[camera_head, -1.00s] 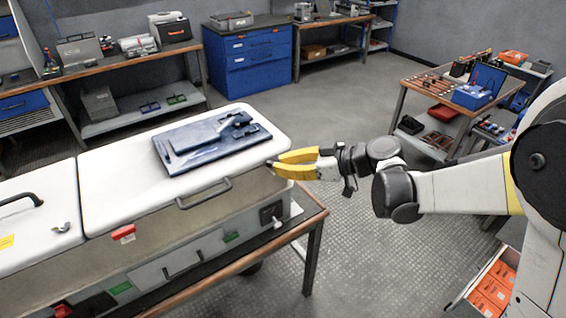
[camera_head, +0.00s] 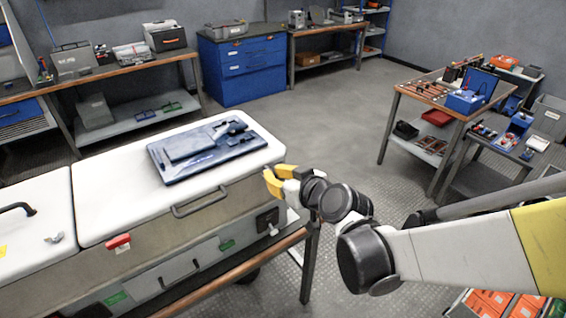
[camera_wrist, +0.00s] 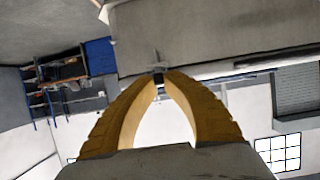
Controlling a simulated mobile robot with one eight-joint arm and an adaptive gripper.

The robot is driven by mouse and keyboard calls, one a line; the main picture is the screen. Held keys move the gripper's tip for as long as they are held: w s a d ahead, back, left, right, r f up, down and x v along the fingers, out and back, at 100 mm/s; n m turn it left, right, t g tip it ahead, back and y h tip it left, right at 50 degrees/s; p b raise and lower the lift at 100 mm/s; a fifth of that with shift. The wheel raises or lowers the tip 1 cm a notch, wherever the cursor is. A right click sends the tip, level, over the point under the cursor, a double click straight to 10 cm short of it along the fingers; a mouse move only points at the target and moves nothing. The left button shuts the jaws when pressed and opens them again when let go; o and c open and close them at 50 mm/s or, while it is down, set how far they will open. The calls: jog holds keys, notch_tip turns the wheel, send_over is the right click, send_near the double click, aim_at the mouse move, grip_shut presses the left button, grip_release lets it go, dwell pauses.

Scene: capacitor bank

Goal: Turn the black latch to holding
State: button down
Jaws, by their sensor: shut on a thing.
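My gripper (camera_head: 268,177) is at the right front corner of the white-lidded case (camera_head: 110,190), just below the lid edge. In the wrist view its yellow fingers (camera_wrist: 158,76) come together at the tips on a small dark piece, apparently the black latch (camera_wrist: 158,79), in front of the grey case side. The fingers are bowed apart farther back. The head view does not show the latch clearly, as the fingers cover that spot. The latch's angle is hard to tell.
A blue board (camera_head: 205,160) with tools lies on the lid. A dark handle (camera_head: 200,203) and red tag (camera_head: 118,243) are on the case front. A tool cart (camera_head: 440,90) stands at the right. Floor is clear between the cart and the case's bench.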

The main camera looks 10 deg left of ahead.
dwell(0.4)
jog(key=c, duration=1.8)
grip_release()
jog(key=shift+o, duration=0.2)
jog(key=v, duration=1.2)
jog(key=shift+r, duration=0.1)
